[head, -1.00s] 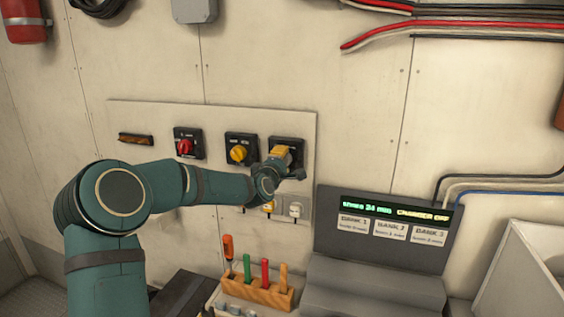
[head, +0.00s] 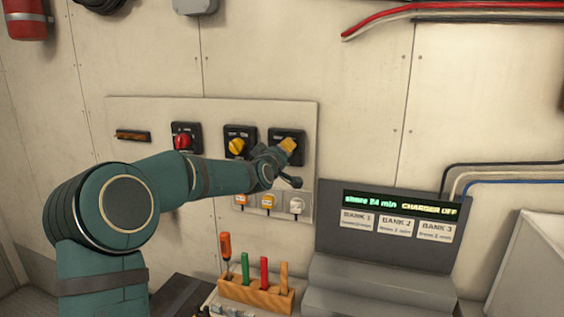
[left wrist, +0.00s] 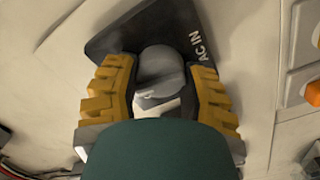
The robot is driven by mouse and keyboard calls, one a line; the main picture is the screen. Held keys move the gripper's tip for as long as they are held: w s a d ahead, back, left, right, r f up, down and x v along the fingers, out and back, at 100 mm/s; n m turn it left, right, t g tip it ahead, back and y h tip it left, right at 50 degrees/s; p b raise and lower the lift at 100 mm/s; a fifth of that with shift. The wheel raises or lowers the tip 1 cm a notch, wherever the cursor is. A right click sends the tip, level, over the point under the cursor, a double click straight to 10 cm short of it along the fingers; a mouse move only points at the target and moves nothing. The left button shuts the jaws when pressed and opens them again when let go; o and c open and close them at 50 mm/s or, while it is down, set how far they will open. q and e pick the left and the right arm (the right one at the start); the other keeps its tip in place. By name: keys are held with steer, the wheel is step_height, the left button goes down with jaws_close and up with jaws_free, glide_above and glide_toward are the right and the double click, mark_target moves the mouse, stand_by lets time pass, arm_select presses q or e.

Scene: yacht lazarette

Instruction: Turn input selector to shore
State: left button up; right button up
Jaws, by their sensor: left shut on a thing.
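The input selector is a black square plate (head: 274,134) marked "AC IN" on the right of the wall panel. Its grey knob shows in the left wrist view (left wrist: 160,72), with the plate (left wrist: 125,30) tilted in the picture. My left gripper (head: 288,146) is shut on this knob, one yellow finger on each side of it. The gripper hides the knob in the head view, and the knob's pointer position is hard to read. My right gripper is out of view.
A yellow-knob switch (head: 237,146) and a red-knob switch (head: 184,142) sit left on the same panel (head: 215,110). A dark display console (head: 390,250) and a wooden tool rack (head: 255,292) stand beneath.

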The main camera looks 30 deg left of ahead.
arm_select(q)
steer(key=shift+m+b, duration=0.35)
steer(key=shift+m, duration=0.45)
steer(key=shift+m+b, duration=0.45)
steer(key=shift+m, duration=0.75)
steer(key=shift+r, duration=0.1)
steer(key=o, duration=1.2)
steer(key=shift+o, duration=0.2)
steer(key=v, duration=1.2)
